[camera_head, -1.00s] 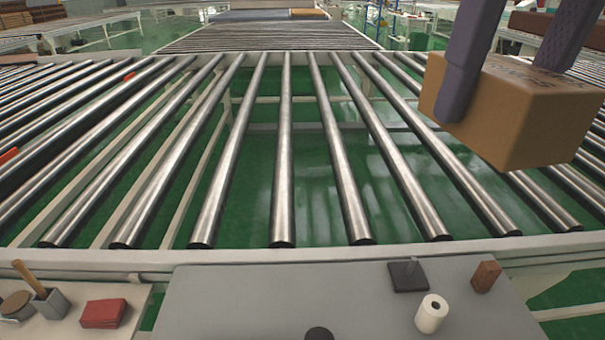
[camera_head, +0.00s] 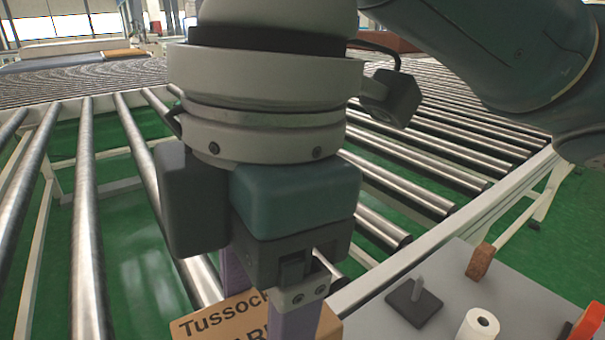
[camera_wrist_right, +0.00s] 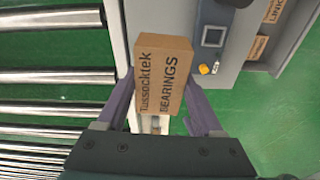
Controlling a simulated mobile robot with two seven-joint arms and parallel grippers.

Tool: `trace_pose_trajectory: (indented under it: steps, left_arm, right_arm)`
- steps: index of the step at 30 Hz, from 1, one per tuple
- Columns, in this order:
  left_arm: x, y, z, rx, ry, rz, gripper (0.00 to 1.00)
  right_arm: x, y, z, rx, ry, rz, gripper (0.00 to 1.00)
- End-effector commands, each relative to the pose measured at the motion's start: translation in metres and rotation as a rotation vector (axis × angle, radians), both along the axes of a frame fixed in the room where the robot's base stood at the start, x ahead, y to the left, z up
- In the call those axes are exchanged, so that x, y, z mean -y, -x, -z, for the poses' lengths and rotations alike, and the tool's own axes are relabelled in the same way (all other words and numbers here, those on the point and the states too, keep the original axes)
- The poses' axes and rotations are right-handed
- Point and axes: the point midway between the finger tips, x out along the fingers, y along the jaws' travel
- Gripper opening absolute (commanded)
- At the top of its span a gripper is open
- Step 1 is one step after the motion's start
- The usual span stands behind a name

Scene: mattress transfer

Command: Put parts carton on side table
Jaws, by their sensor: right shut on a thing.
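The parts carton (camera_head: 225,318) is a brown box with dark "Tussocktek" lettering, cut off by the bottom edge of the head view. My right gripper (camera_head: 265,303) is shut on it, with purple fingers on its two sides. In the right wrist view the carton (camera_wrist_right: 165,85) shows "Tussocktek BEARINGS" and sits between the fingers (camera_wrist_right: 162,108), with green floor and a pale frame around it. A grey-topped table (camera_head: 452,300) is at the lower right of the head view; I cannot tell whether it is the side table. My left gripper is not in view.
A black stand (camera_head: 413,303), a white roll (camera_head: 478,330) and a reddish-brown block (camera_head: 480,262) stand on the grey top. Roller conveyors (camera_head: 85,230) fill the left and back. The wrist view shows a grey cabinet (camera_wrist_right: 250,40) with cartons (camera_wrist_right: 257,47).

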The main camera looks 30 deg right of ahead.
Motion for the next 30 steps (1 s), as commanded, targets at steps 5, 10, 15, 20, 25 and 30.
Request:
trace_pose_trajectory:
  steps: [5,10,15,20,25,30]
  left_arm:
    - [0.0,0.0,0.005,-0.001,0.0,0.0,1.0]
    - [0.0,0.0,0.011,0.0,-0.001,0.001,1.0]
    - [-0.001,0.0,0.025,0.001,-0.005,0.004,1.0]
    - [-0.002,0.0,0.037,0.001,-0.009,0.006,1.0]
    - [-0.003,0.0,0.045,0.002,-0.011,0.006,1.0]
    - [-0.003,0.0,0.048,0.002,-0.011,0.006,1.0]
  right_arm:
    - [-0.005,0.004,0.009,0.003,-0.008,-0.078,0.0]
    - [-0.004,0.004,0.027,0.0,-0.006,-0.077,0.0]
    - [-0.004,0.005,0.076,-0.002,-0.004,-0.076,0.0]
    - [-0.004,0.005,0.122,-0.001,-0.005,-0.076,0.0]
    - [-0.004,0.004,0.156,0.001,-0.006,-0.075,0.0]
    - [-0.004,0.004,0.169,0.003,-0.006,-0.076,0.0]
